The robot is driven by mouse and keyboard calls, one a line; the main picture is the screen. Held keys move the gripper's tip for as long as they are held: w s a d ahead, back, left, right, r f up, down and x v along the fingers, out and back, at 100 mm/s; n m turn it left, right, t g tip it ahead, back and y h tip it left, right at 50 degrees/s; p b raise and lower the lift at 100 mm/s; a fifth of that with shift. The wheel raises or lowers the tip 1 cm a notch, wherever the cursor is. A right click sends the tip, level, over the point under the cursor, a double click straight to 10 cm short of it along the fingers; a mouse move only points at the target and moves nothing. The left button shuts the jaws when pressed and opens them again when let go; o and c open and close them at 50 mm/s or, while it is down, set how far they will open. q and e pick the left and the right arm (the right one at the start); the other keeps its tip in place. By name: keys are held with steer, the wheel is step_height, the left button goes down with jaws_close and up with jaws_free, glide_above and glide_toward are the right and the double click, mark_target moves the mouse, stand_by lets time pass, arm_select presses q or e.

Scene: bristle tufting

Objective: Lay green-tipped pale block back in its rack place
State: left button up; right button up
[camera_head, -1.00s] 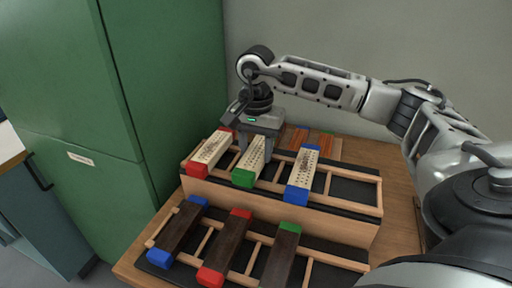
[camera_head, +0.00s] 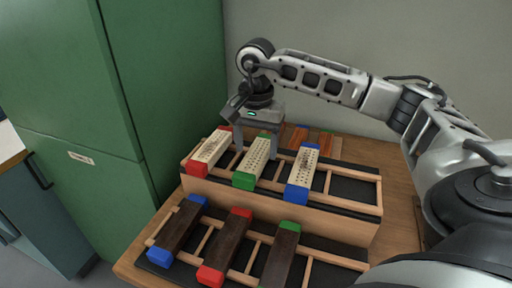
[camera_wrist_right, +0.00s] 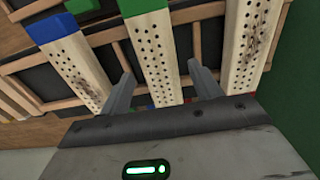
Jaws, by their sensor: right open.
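The green-tipped pale block (camera_head: 254,160) lies in the upper rack (camera_head: 342,204), between the red-tipped pale block (camera_head: 210,151) and the blue-tipped pale block (camera_head: 303,173). It is full of small holes and its green end faces the front. My right gripper (camera_head: 257,146) is open above its far part. In the right wrist view the green-tipped block (camera_wrist_right: 153,50) runs between my two separated fingers (camera_wrist_right: 160,85), apart from both. My left gripper is not in view.
A lower front rack holds dark blocks with blue (camera_head: 178,231), red (camera_head: 226,245) and green (camera_head: 283,254) tips. Reddish-brown wooden pieces (camera_head: 299,136) lie behind the upper rack. A tall green cabinet (camera_head: 150,100) stands close at the left.

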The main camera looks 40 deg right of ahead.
mark_target(256, 154)
step_height(256, 154, up, 11)
steer(key=p, duration=0.1)
stand_by(0.7)
